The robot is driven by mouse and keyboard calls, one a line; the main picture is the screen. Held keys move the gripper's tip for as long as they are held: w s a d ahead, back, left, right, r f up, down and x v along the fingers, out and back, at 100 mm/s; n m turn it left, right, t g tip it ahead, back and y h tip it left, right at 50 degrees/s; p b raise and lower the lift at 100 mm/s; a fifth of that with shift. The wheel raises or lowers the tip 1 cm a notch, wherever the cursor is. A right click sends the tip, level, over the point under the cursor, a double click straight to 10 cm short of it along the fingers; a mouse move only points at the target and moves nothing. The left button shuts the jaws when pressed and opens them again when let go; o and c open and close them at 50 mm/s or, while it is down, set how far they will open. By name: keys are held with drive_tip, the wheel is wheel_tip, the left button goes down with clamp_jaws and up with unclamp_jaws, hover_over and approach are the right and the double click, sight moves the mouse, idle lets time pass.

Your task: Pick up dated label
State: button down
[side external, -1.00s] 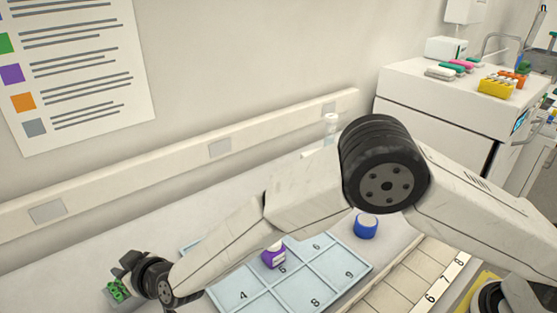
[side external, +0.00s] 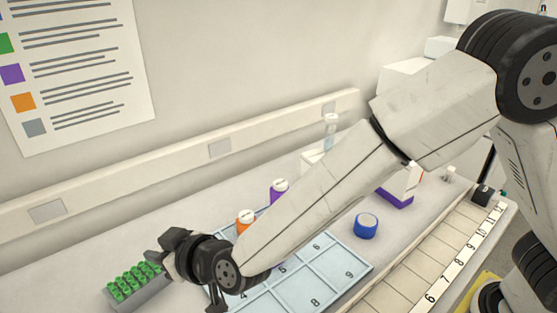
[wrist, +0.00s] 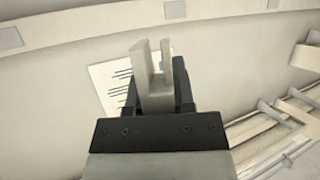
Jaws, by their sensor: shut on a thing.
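My gripper (wrist: 157,90) fills the middle of the wrist view, with dark fingers on either side of a pale grey piece (wrist: 155,92). It is shut on this piece, which has two upright prongs. I cannot tell from its visible side whether it is the dated label, as no date shows. In the side external view my gripper (side external: 178,253) is at the lower left, just right of a rack of green-topped tubes (side external: 138,281). The held piece is not discernible there. No other dated label can be made out.
A pale blue numbered mat (side external: 335,268) lies partly under my arm. An orange bottle (side external: 246,220) and a purple bottle (side external: 280,191) stand behind my arm. A blue round container (side external: 366,226) stands right of the mat. A numbered strip (side external: 455,268) runs along the right.

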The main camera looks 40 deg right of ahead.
drive_tip(key=shift+d+v, duration=0.15)
drive_tip(key=shift+v, duration=0.7)
drive_tip(key=shift+d+v, duration=0.2)
drive_tip(key=shift+v, duration=0.6)
drive_tip(key=shift+w, duration=0.1)
drive_tip(key=w, duration=0.3)
drive_tip(key=shift+a+r, duration=0.1)
drive_tip(key=shift+r, duration=0.1)
hover_over(132, 277)
drive_tip(key=shift+f, duration=4.65)
drive_tip(key=shift+f, duration=0.15)
